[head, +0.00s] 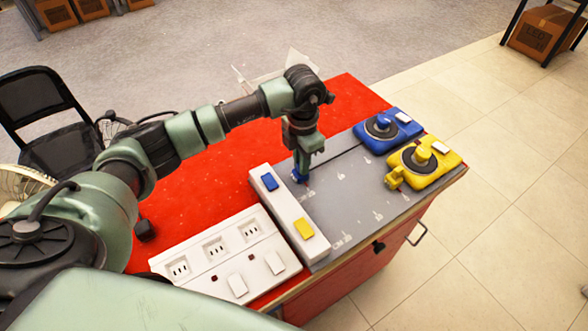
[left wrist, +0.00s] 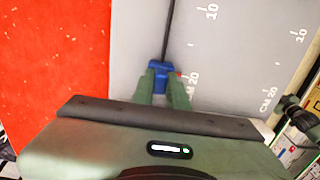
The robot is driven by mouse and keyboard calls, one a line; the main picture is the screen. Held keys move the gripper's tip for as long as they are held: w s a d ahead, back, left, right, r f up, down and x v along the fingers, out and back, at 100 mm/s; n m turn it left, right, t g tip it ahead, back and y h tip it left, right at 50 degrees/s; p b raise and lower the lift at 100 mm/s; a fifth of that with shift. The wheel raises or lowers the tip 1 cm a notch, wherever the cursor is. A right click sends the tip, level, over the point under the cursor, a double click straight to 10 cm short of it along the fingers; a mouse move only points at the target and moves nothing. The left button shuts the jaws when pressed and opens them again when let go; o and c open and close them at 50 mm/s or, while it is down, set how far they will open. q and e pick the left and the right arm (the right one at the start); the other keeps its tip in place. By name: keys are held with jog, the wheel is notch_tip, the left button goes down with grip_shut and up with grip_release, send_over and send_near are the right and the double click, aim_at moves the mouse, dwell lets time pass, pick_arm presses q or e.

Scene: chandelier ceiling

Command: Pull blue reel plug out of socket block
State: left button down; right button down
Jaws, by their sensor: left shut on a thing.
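My left gripper (head: 302,172) points down over the grey mat and is shut on the blue plug (head: 298,177). The plug also shows between my fingers in the left wrist view (left wrist: 161,72). A dark cable (left wrist: 168,30) runs from it; in the head view it leads toward the blue reel (head: 388,130) at the back right. The white socket block (head: 318,244), with a blue and a yellow patch on top, lies just left of the plug. A gap seems to lie between plug and block, but the block's socket face is hidden. My right gripper is not in view.
A yellow reel (head: 424,164) with a yellow plug sits right of the mat (head: 345,205). A white panel (head: 205,268) with several sockets and switches lies at the front left. The red tabletop (head: 185,185) is mostly clear. A black chair (head: 50,115) stands at left.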

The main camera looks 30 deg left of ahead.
pick_arm(q)
jog(key=shift+a+r, duration=0.1)
jog(key=shift+a, duration=0.05)
jog(key=c, duration=1.4)
grip_release()
jog(key=shift+s, duration=0.1)
notch_tip(320, 180, up, 7)
jog(key=shift+f+b, duration=0.1)
jog(key=shift+b, duration=0.7)
jog(key=shift+r, duration=0.5)
jog(key=shift+f, duration=0.1)
